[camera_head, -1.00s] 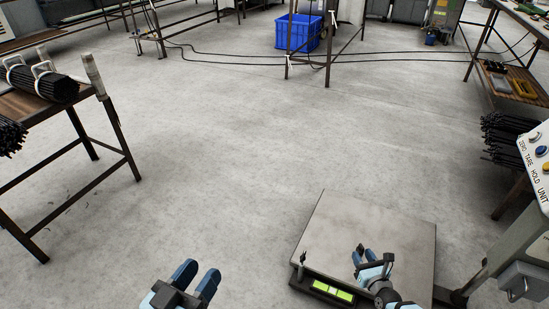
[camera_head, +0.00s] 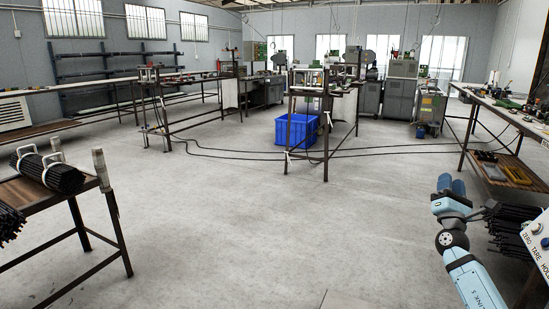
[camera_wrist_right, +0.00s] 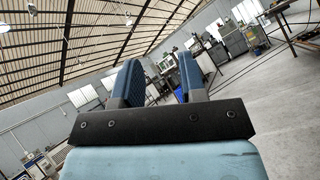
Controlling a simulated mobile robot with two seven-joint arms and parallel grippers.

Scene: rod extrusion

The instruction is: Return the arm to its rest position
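My right arm (camera_head: 470,275) is raised at the right of the head view, bent upward. The wrist camera looks across the room, with the ceiling and far machines tilted. My left gripper is outside both current views.
A table with bundled black rods (camera_head: 55,175) stands at left. A blue crate (camera_head: 297,130) sits by a workbench at the back. The middle floor is clear.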

